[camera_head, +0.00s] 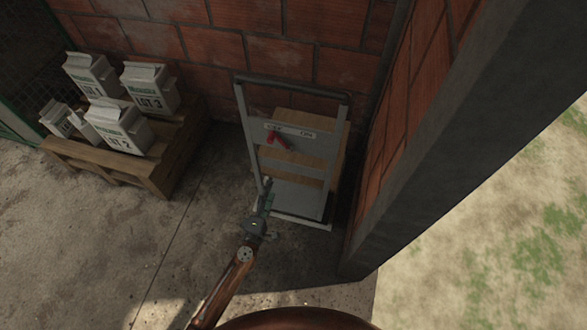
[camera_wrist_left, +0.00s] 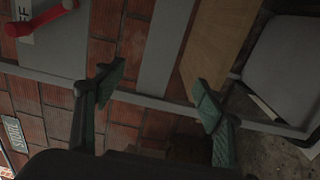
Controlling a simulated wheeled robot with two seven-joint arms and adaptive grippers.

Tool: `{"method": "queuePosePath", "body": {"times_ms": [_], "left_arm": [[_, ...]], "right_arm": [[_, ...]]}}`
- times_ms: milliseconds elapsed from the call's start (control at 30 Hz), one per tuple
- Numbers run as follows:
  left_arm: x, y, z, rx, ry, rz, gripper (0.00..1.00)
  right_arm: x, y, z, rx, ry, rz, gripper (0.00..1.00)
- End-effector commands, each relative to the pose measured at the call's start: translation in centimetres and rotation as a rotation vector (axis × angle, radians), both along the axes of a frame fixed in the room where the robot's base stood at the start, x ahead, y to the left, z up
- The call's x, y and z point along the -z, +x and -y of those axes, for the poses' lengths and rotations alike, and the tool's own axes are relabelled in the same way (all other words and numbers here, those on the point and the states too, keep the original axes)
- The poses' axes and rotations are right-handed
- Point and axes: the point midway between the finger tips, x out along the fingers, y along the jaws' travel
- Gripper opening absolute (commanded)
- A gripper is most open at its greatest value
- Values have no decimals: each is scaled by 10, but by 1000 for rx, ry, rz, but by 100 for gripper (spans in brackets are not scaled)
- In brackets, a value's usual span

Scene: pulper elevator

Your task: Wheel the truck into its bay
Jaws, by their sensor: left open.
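The truck (camera_head: 296,183) is a grey upright frame with a top bar, cross plates and a tan wooden panel or box behind them. It stands in the corner between two brick walls. A red lever (camera_head: 278,140) sits on its labelled upper plate and also shows in the left wrist view (camera_wrist_left: 52,18). My left gripper (camera_head: 266,194) is open at the truck's lower left upright. In the left wrist view, the green-padded fingers (camera_wrist_left: 157,90) are spread, with a grey rail (camera_wrist_left: 150,98) crossing behind them. I cannot tell whether they touch it. My right gripper is not in view.
A wooden pallet (camera_head: 105,168) with several white labelled sacks (camera_head: 118,127) stands at the left by the back wall. A dark pillar (camera_head: 455,130) rises close at the truck's right. Bare concrete floor (camera_head: 80,240) is clear in front; grass lies beyond the pillar.

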Motion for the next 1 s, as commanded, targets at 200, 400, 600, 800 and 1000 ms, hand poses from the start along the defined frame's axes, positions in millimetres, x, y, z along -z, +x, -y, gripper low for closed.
{"method": "queuePosePath", "body": {"times_ms": [200, 400, 600, 800, 1000], "left_arm": [[3, 51, 17, 1, 2, 1, 64], [2, 92, 30, -1, 2, 0, 64], [3, 118, 38, 0, 3, -2, 64], [2, 126, 41, 0, 3, -1, 64], [1, 126, 41, 0, 3, -1, 64]], "right_arm": [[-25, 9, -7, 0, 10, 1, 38], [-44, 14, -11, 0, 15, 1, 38], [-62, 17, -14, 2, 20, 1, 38], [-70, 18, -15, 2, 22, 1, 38], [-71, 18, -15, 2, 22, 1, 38]]}}
